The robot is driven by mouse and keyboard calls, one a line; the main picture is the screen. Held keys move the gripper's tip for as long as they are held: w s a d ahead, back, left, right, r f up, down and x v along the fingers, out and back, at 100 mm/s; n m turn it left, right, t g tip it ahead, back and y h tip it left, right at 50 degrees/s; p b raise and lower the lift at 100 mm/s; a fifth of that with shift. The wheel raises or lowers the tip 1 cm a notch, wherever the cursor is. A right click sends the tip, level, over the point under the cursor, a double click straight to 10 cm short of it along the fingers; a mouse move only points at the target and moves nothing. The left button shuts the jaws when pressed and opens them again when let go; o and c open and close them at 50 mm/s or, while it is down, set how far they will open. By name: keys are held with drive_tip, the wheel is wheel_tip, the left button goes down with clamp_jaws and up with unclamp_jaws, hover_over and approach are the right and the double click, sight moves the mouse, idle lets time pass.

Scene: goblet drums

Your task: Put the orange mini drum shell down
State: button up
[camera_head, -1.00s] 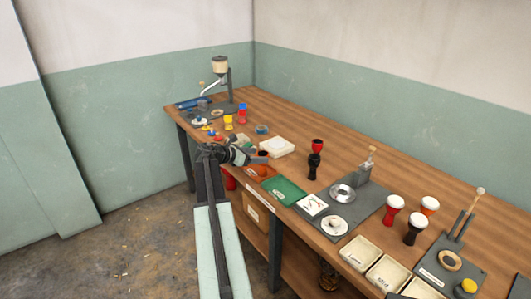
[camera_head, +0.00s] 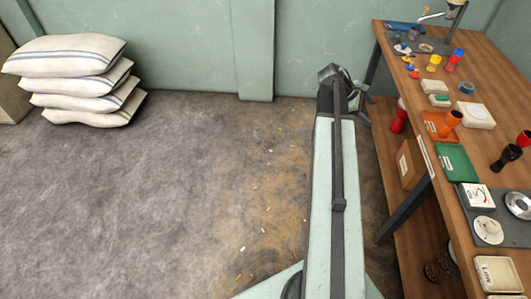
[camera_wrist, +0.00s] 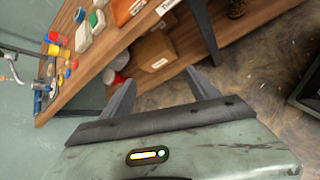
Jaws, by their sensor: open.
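The orange mini drum shell (camera_head: 449,123) stands at a slight lean in the picture on the orange tray (camera_head: 430,127), near the front edge of the workbench. My gripper (camera_head: 364,108) is off the bench, to the left of its edge and apart from the shell. In the wrist view my gripper (camera_wrist: 162,88) has its two fingers spread wide with nothing between them. The orange tray (camera_wrist: 124,10) shows at the top of the wrist view, cut by the frame; I cannot make out the shell there.
A green tray (camera_head: 456,163) lies beside the orange one. Black and red drum shells (camera_head: 506,158) stand farther right. A red object (camera_head: 399,116) and a cardboard box (camera_head: 410,162) are below the bench top. White sacks (camera_head: 75,80) are stacked at left; the floor between is clear.

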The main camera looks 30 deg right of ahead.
drive_tip(key=w+a+f+m+t+y, duration=0.15)
drive_tip(key=w+a, duration=0.25)
drive_tip(key=a, duration=0.6)
drive_tip(key=w+a+f+m+t+y, duration=0.1)
drive_tip(key=w+a+f, duration=0.25)
drive_tip(key=a, duration=0.65)
drive_tip(key=a+f+m+y, duration=0.1)
drive_tip(key=a+m+y, duration=0.1)
drive_tip(key=a, duration=1.5)
drive_tip(key=a+f+m+y, duration=0.1)
drive_tip(key=a+m+y, duration=0.2)
drive_tip(key=a, duration=1.4)
drive_tip(key=shift+s+f+t+y, duration=0.3)
drive_tip(key=shift+f+t+y, duration=0.1)
drive_tip(key=shift+y, duration=0.35)
